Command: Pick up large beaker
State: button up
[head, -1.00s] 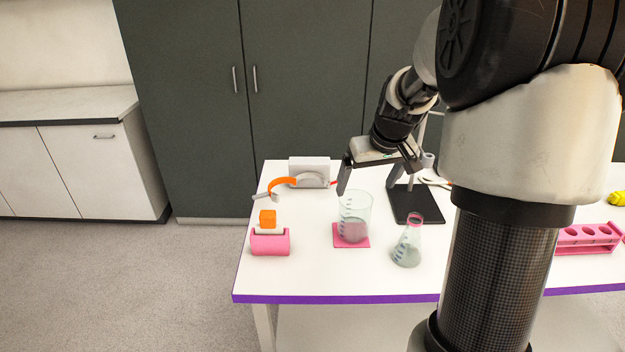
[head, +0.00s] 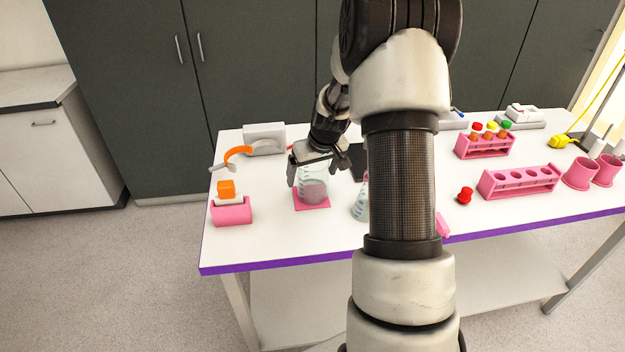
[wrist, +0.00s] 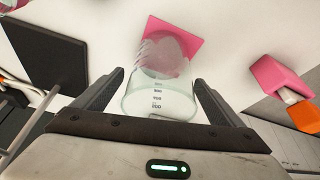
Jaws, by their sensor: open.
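The large beaker (head: 314,188) is clear glass with volume marks and some greyish content. It stands upright on a pink square mat (head: 326,203) on the white table. My gripper (head: 318,174) is open at the beaker's upper part. In the wrist view the beaker (wrist: 158,98) lies between the two spread fingers of my gripper (wrist: 161,95), with its rim nearest the palm. A gap shows on the finger sides. The top of the beaker is partly hidden by my gripper in the head view.
A conical flask (head: 361,202) stands close to the right, partly behind my arm. A pink holder (head: 232,211) with an orange block (head: 226,188) is at left. Pink tube racks (head: 518,182) stand at right. The table front before the mat is clear.

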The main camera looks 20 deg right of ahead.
jog(key=shift+x, duration=1.5)
jog(key=shift+w+r, duration=0.1)
jog(key=c, duration=1.2)
jog(key=shift+c, duration=0.9)
jog(key=shift+r, duration=0.15)
